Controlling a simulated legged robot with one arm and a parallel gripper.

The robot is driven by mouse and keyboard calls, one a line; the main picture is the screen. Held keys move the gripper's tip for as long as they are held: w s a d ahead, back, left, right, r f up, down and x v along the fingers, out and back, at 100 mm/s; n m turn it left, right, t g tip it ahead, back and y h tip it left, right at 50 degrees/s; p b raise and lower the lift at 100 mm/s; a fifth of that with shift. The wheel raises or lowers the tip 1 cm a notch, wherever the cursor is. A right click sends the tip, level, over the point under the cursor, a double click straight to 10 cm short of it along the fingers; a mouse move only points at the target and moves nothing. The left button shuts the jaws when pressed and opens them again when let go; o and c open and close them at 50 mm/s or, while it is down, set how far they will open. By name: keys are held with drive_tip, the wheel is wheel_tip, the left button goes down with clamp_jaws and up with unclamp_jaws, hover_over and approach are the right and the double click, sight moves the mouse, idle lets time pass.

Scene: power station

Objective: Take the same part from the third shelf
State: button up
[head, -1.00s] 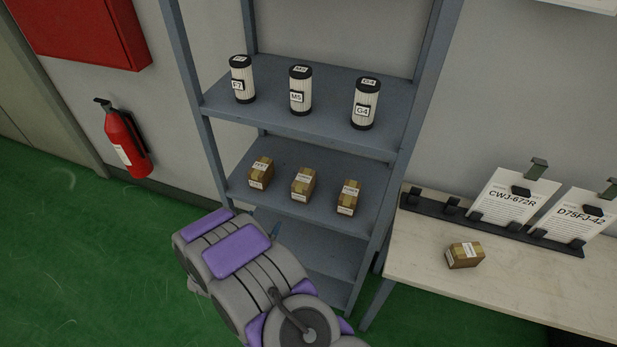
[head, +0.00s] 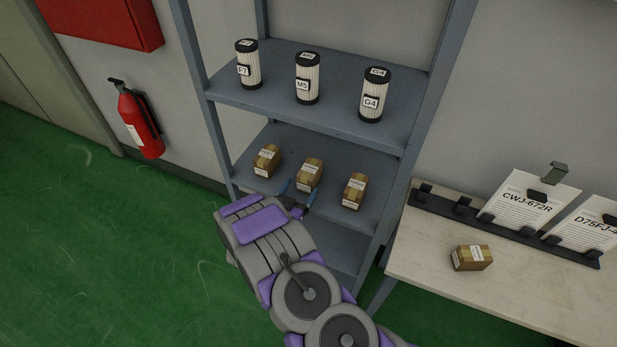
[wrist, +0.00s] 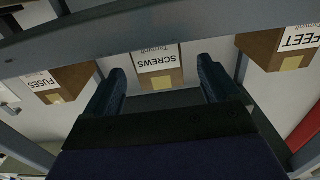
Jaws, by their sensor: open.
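Three small brown boxes stand in a row on the shelf below the filters: the left box (head: 266,160), the middle box (head: 309,174) and the right box (head: 354,190). The wrist view is upside down and shows their labels: FUSES (wrist: 62,82), SCREWS (wrist: 160,70) and FEET (wrist: 280,48). A similar box (head: 472,258) sits on the table; its label is too small to read. My gripper (head: 297,194) is open and empty, at the shelf's front edge before the middle box. In the wrist view the SCREWS box lies between my fingers (wrist: 162,78), apart from them.
The grey shelf rack (head: 222,135) has posts on both sides. Three labelled filter cartridges (head: 307,78) stand on the shelf above. The wooden table (head: 420,245) at right holds sheets (head: 530,200) in a black rack. A fire extinguisher (head: 137,122) hangs at left.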

sight(302, 185)
drive_tip(key=shift+w+d, duration=0.75)
drive_tip(key=shift+w, duration=0.3)
drive_tip(key=shift+w+a+f+b, duration=0.1)
drive_tip(key=shift+w+a+b, duration=0.2)
drive_tip(key=shift+w, duration=0.5)
drive_tip(key=x, duration=0.4)
drive_tip(key=shift+s+d+b, duration=0.1)
drive_tip(key=shift+d+b, duration=0.15)
drive_tip(key=shift+b, duration=0.15)
drive_tip(key=shift+d, duration=0.4)
drive_tip(key=shift+a, duration=0.75)
drive_tip(key=c, duration=0.6)
drive_tip(key=shift+d, duration=0.55)
drive_tip(key=c, duration=0.7)
drive_tip(key=shift+a, duration=0.35)
drive_tip(key=shift+a+r+p, duration=0.1)
drive_tip(key=shift+r+p, duration=0.2)
drive_tip(key=shift+p, duration=0.05)
